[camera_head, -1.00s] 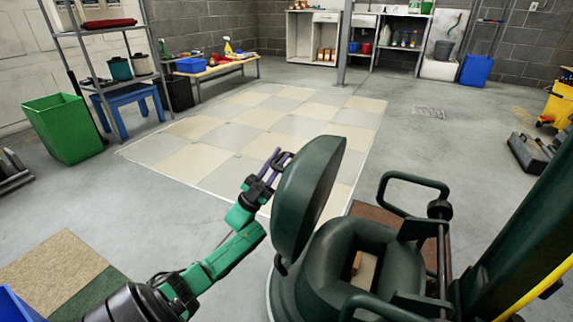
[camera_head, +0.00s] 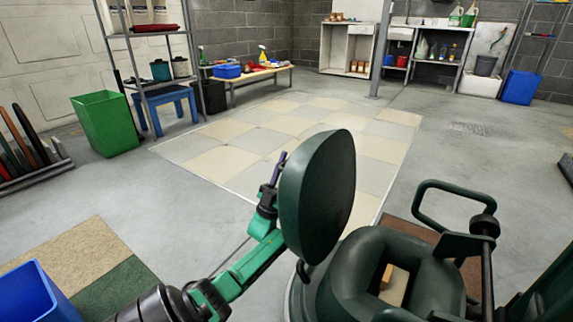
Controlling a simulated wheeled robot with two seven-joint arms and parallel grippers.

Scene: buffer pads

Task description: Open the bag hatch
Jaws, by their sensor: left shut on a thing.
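The bag hatch (camera_head: 317,195) is a dark green rounded lid. It stands raised and tilted at the left side of the dark green machine (camera_head: 345,285), with the round opening beside it uncovered. A tan wooden-looking piece (camera_head: 393,284) shows inside the opening. My left gripper (camera_head: 274,180) is at the left edge of the hatch and is shut on it. Its fingertips are partly hidden by the hatch, so the exact grip does not show. My right gripper is not in view.
A dark handle frame (camera_head: 470,187) rises at the machine's right. A blue bin (camera_head: 38,295) stands at the lower left, and a green bin (camera_head: 106,122) stands by the shelf (camera_head: 190,50). The checkered floor mat (camera_head: 225,160) beyond the machine is clear.

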